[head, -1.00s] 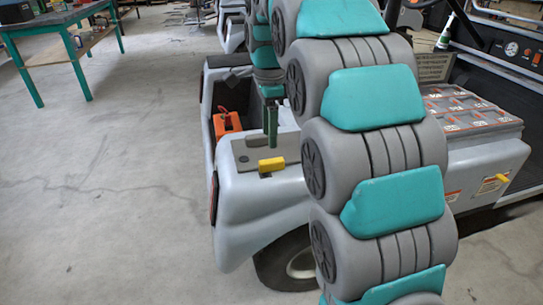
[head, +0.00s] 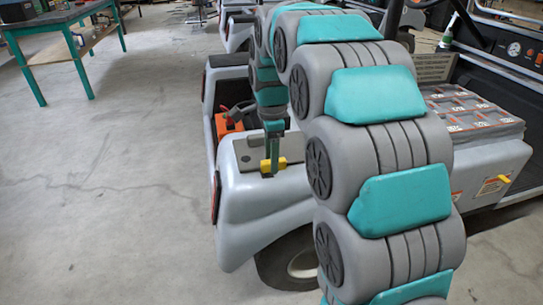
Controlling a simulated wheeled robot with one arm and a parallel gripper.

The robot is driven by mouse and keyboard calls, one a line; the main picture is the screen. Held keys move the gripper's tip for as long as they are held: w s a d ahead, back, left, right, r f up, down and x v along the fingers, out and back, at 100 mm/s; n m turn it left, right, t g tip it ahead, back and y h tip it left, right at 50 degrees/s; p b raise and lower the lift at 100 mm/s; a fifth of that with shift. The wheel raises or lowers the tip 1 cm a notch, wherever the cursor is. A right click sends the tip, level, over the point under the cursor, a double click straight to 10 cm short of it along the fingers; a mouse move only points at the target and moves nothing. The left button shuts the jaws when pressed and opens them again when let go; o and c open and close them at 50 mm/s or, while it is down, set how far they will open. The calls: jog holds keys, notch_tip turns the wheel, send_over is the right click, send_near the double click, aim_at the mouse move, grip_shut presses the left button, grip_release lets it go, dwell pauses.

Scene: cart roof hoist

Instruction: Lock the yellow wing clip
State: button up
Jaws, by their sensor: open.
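The yellow wing clip (head: 266,166) sits on a grey plate on the pale cart body (head: 262,190). My gripper (head: 273,165) reaches down from the arm, and its green finger overlaps the clip in the head view. The fingertips are at the clip or just in front of it; I cannot tell whether they touch it. The gripper is open. Part of the clip is hidden behind the finger.
An orange box (head: 226,126) sits in the cart's recess, left of the clip. A second yellow handle (head: 492,186) is on the cart's right side, below a battery pack (head: 470,112). A green-legged workbench (head: 72,40) stands far left. The floor at left is clear.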

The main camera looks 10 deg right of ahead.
jog(key=shift+c, duration=0.2)
grip_shut()
jog(key=shift+n, duration=0.3)
jog(key=n, duration=0.3)
jog(key=shift+w+n, duration=0.2)
jog(key=shift+n, duration=0.1)
jog(key=n, duration=0.4)
jog(key=shift+w+a+n+b, duration=0.2)
jog(key=shift+n+b, duration=0.1)
jog(key=shift+b, duration=0.05)
jog(key=n, duration=0.4)
jog(key=shift+w+a, duration=0.15)
jog(key=shift+a, duration=0.05)
jog(key=shift+a+n, duration=0.2)
jog(key=shift+n, duration=2.3)
